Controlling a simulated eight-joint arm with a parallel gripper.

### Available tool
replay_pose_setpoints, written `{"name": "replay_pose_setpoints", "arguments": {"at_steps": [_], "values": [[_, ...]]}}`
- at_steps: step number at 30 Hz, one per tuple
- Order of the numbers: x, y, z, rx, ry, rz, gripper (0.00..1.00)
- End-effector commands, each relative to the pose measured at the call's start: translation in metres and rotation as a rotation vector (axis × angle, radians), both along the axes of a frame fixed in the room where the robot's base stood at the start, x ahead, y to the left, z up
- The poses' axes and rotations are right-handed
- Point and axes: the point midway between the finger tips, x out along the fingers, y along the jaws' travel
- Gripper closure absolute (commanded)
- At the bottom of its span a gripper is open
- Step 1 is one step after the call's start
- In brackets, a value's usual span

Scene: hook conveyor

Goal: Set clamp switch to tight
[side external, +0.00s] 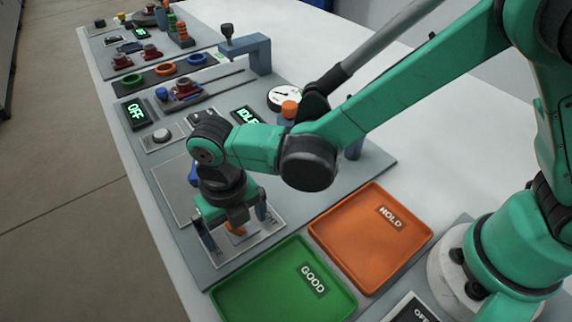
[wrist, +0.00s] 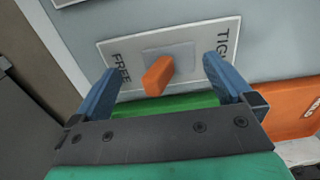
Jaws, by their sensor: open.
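The clamp switch is an orange lever (wrist: 158,76) on a pale plate (wrist: 185,38) marked FREE at the left and TIGHT at the right, the latter partly hidden. In the wrist view the lever stands between the two labels, leaning slightly, and I cannot tell its setting for sure. My gripper (wrist: 165,88) is open, with one blue finger on each side of the lever and gaps on both sides. In the side external view my gripper (side external: 233,228) is low over the plate, and the orange lever (side external: 235,229) shows between its fingers.
A green GOOD tray (side external: 255,297) and an orange HOLD tray (side external: 350,258) lie right of the switch. A blue-grey bracket (side external: 258,55) rises beyond.

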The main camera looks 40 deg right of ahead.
Motion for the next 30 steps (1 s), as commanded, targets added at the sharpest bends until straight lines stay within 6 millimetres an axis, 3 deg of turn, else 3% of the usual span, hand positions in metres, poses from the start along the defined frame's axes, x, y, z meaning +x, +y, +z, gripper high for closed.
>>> {"name": "replay_pose_setpoints", "arguments": {"at_steps": [30], "values": [[0.000,-0.026,0.000,0.000,0.000,-0.002,0.00]]}}
